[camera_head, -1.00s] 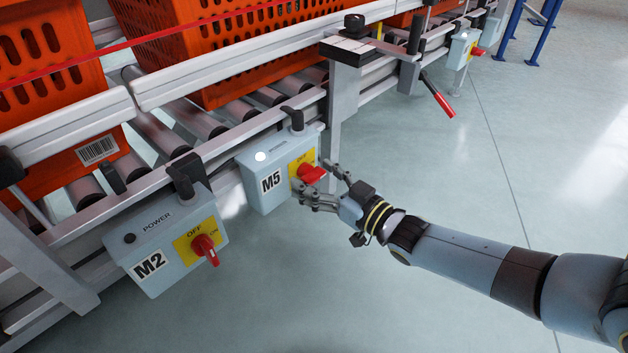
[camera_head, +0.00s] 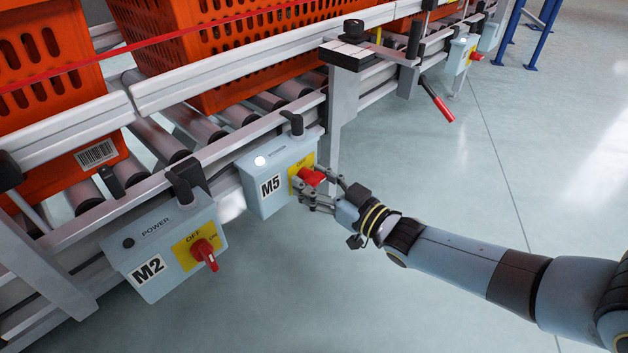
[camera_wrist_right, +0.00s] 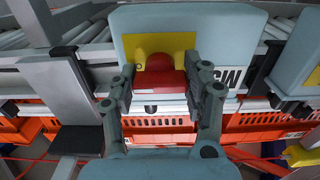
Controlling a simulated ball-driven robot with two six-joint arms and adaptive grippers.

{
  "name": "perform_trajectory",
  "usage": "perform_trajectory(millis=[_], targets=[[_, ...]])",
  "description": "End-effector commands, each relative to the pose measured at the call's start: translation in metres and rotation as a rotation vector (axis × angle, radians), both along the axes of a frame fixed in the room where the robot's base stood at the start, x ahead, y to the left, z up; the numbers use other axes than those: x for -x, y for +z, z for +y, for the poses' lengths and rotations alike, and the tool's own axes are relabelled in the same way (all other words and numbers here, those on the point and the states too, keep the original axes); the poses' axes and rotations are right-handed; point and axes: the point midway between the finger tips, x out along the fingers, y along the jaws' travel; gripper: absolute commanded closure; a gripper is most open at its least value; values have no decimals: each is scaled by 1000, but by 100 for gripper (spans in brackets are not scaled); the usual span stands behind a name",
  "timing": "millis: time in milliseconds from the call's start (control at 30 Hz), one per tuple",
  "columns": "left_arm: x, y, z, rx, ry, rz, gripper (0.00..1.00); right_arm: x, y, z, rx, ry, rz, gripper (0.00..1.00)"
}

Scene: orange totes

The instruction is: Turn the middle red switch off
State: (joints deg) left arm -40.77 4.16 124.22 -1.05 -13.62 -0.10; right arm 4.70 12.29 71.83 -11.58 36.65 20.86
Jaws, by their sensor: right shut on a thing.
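The middle red switch (camera_head: 311,177) is on the yellow plate of the grey-blue M5 box (camera_head: 262,198). My right gripper (camera_head: 318,187) is shut on this switch, with a finger on either side of it. The wrist view shows the red switch (camera_wrist_right: 158,85) between the two fingers (camera_wrist_right: 160,92), below the yellow plate (camera_wrist_right: 150,45). The fingers hide part of the switch and the plate's lettering. A round light (camera_head: 260,161) on the M5 box glows white. My left gripper is not in view.
The M2 box (camera_head: 160,285) with its own red switch (camera_head: 204,254) hangs nearer at left. Another switch box (camera_head: 460,52) is farther off at upper right. A red-handled lever (camera_head: 438,103) sticks out from the conveyor frame. Orange totes (camera_head: 215,50) stand on the rollers. The floor at right is clear.

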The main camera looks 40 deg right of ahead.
Motion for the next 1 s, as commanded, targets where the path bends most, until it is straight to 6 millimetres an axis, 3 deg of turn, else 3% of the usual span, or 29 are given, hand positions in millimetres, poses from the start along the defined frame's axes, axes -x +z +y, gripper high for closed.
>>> perform_trajectory(millis=[367, 1000], targets=[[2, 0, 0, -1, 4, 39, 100, 0, 0, 0, 158, 0, -28, 84], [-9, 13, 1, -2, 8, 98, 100, 0, 0, 0, 745, 0, -137, 84]])
